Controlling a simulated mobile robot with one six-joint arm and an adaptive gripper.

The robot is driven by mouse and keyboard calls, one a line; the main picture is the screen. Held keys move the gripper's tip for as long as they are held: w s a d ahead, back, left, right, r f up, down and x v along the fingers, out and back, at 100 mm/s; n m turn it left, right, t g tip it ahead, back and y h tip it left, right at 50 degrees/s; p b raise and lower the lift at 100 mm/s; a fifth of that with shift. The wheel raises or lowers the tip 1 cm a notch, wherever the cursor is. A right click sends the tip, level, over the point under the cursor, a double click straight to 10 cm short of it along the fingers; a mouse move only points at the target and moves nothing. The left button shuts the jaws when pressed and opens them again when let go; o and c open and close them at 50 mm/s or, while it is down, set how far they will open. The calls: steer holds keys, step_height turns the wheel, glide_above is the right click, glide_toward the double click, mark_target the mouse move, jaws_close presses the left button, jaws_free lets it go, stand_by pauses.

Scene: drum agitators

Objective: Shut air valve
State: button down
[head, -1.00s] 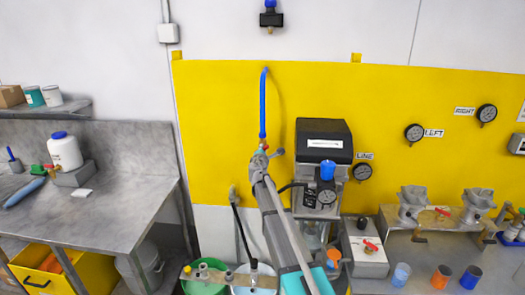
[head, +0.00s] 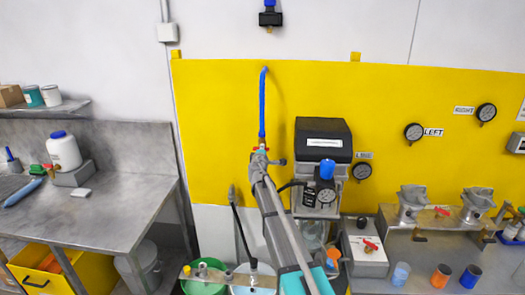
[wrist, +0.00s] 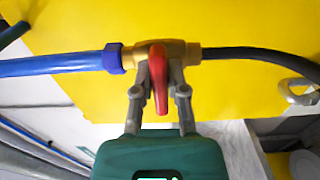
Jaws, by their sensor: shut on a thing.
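The air valve (wrist: 178,50) has a brass body and sits in line between a blue hose (wrist: 50,65) and a black hose (wrist: 262,56) in the wrist view. Its red handle (wrist: 159,85) points crosswise to the hose line, towards my gripper (wrist: 159,72). The fingers are shut on the handle, one on each side. In the head view, my gripper (head: 260,156) is at the lower end of the upright blue hose (head: 263,105), in front of the yellow panel. A little red of the handle shows there; my arm hides most of what lies below.
A black-topped agitator unit (head: 323,140) with a gauge stands close to the right of my arm. A grey bench (head: 75,210) is at the left. A green bucket (head: 205,285) is below. The yellow panel (head: 225,120) is clear around the blue hose.

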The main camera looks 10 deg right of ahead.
steer(key=c, duration=0.7)
jaws_free()
steer(key=shift+o, duration=0.2)
steer(key=shift+s, duration=0.15)
steer(key=v, duration=1.1)
steer(key=shift+s, duration=0.4)
steer(key=shift+a, duration=0.1)
